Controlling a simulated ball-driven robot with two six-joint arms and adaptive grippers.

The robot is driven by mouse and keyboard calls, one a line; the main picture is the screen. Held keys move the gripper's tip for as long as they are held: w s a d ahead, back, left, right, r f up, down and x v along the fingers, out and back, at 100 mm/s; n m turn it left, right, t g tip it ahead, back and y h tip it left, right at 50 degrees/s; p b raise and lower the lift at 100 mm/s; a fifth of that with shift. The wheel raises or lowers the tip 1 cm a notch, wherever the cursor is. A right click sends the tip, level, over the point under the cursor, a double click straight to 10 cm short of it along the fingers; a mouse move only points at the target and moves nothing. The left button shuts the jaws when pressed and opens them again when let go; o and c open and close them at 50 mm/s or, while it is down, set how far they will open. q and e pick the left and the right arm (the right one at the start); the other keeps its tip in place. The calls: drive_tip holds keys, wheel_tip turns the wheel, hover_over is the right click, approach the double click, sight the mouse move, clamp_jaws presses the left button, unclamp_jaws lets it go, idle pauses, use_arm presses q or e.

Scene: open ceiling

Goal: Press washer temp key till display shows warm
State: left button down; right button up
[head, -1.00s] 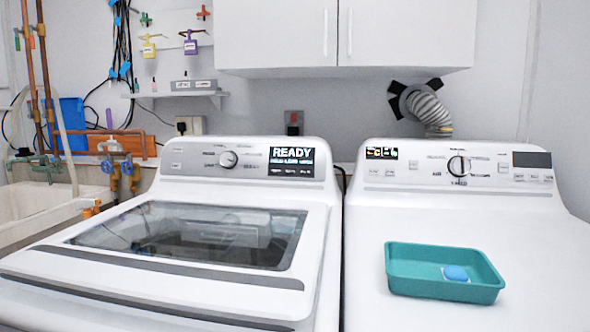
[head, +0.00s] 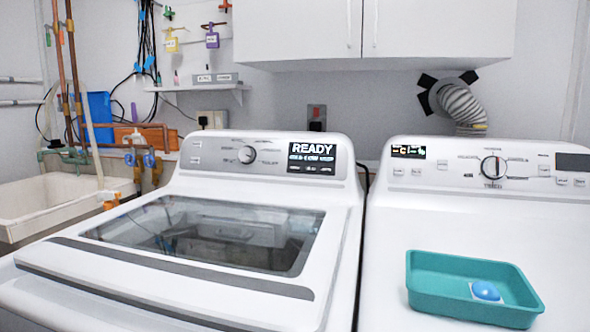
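The washer (head: 180,305) is the white top-loading machine at left, with its glass lid shut. Its grey control panel at the back has a round dial (head: 247,155) and a black display (head: 313,157). The display reads READY in large letters, with a smaller line below that is too blurred to read surely. Small keys sit along the panel and under the display, but their labels are too small to read, so I cannot tell which is the temp key. Neither of my grippers shows in the head view.
A white dryer (head: 385,250) stands right of the washer, with a teal tray (head: 430,292) on top holding a blue and white object (head: 485,291). A sink (head: 50,205) with pipes is at left. Wall cabinets (head: 375,30) hang above.

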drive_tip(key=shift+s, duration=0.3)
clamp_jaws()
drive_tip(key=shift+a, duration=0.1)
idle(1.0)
